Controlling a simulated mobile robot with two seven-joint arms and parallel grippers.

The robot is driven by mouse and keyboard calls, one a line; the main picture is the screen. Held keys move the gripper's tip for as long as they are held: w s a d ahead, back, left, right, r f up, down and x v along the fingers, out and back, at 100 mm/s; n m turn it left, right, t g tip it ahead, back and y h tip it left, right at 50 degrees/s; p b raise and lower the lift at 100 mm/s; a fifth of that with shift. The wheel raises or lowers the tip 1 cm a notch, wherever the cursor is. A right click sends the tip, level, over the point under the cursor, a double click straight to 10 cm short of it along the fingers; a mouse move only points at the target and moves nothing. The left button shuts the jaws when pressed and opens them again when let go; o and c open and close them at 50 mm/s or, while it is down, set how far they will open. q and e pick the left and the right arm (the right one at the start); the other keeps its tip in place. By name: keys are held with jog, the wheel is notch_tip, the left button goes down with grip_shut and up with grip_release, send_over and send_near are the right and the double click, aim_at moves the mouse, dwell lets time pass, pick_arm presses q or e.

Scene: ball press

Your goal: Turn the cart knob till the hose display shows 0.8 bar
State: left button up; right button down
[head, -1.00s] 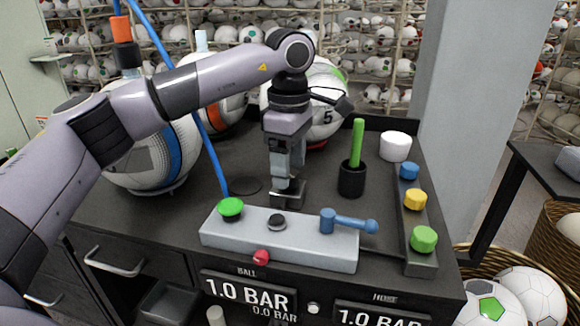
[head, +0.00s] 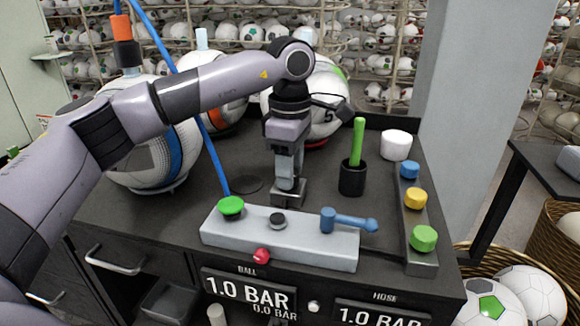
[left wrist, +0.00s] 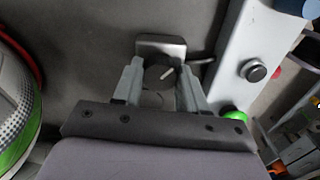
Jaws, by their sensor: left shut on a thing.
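My left gripper (head: 288,188) points down at the cart top behind the grey panel, its fingers closed around the cart knob. The knob is mostly hidden; in the left wrist view a pale mark on it (left wrist: 167,73) shows between the fingers (left wrist: 160,70). A dark grey block (left wrist: 160,48) sits at the fingertips. The hose display (head: 380,316) on the cart front reads 1.0 BAR; its lower part is cut off by the picture edge. My right gripper is not in view.
The ball display (head: 248,291) reads 1.0 BAR over 0.0 BAR. A black cup (head: 352,179) with a green stick stands right of the gripper.

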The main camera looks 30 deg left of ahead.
pick_arm(q)
jog(key=n, duration=0.5)
jog(key=shift+n, duration=0.3)
jog(key=n+p, duration=0.1)
jog(key=n, duration=0.4)
jog(key=shift+w+a+r+n, duration=0.1)
jog(key=shift+n, duration=0.2)
jog(key=o, duration=1.1)
jog(key=shift+c, duration=0.2)
jog(key=shift+r+b, duration=0.35)
jog(key=shift+r, duration=3.2)
